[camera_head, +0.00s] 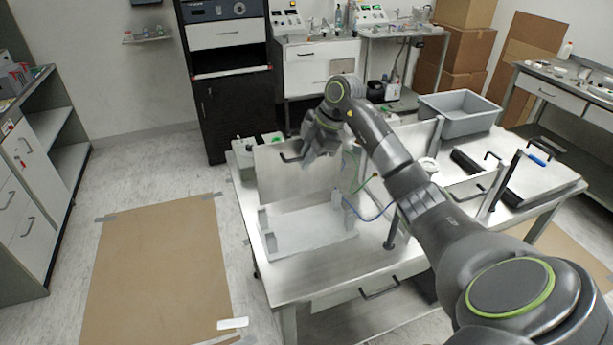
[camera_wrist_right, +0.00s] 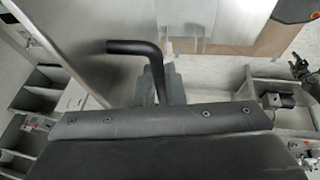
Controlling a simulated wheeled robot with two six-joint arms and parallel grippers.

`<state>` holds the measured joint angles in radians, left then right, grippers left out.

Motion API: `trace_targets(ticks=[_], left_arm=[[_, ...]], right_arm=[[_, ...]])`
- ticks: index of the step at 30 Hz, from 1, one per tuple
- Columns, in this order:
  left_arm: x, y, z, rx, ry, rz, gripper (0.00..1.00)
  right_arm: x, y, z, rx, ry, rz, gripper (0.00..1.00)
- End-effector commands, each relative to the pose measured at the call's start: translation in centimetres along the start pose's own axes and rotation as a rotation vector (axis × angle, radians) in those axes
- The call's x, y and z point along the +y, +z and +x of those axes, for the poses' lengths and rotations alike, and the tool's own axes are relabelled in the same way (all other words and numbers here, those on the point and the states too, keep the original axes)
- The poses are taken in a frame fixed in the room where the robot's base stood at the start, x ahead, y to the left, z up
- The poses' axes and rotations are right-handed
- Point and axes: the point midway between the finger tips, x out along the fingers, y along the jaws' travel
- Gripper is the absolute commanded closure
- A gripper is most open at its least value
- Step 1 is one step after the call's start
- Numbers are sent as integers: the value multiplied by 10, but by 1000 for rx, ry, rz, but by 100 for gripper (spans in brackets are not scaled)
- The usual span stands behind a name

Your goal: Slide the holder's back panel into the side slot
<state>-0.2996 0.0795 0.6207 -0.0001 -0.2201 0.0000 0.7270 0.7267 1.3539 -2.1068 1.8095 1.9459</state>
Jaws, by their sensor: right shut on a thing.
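The back panel (camera_head: 283,183) is a flat grey metal sheet with a black handle, standing roughly upright behind the white holder (camera_head: 312,232) on the table. The holder has a low base and upright posts at its left end and right side. My right gripper (camera_head: 312,153) is shut on the panel's black handle, at the panel's upper right. In the right wrist view the bent black handle (camera_wrist_right: 135,47) runs between the fingers (camera_wrist_right: 158,88). I cannot tell whether the panel's edge is in the side slot. My left gripper is not in view.
The metal table (camera_head: 335,275) is clear in front of the holder. A clear upright sheet and thin coloured tubes stand just right of it. A grey bin (camera_head: 460,112) sits at the table's back right. Another panel with black handles (camera_head: 535,185) lies at the right.

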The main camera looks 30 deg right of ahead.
Motion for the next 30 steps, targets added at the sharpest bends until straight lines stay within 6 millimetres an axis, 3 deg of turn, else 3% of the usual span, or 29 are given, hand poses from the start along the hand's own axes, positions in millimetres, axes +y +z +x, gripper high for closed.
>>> trace_targets(ticks=[6,30], left_arm=[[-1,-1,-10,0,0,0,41],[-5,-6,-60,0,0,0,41]], right_arm=[[5,-10,-23,1,2,-2,100],[16,-32,-77,1,3,-2,100]])
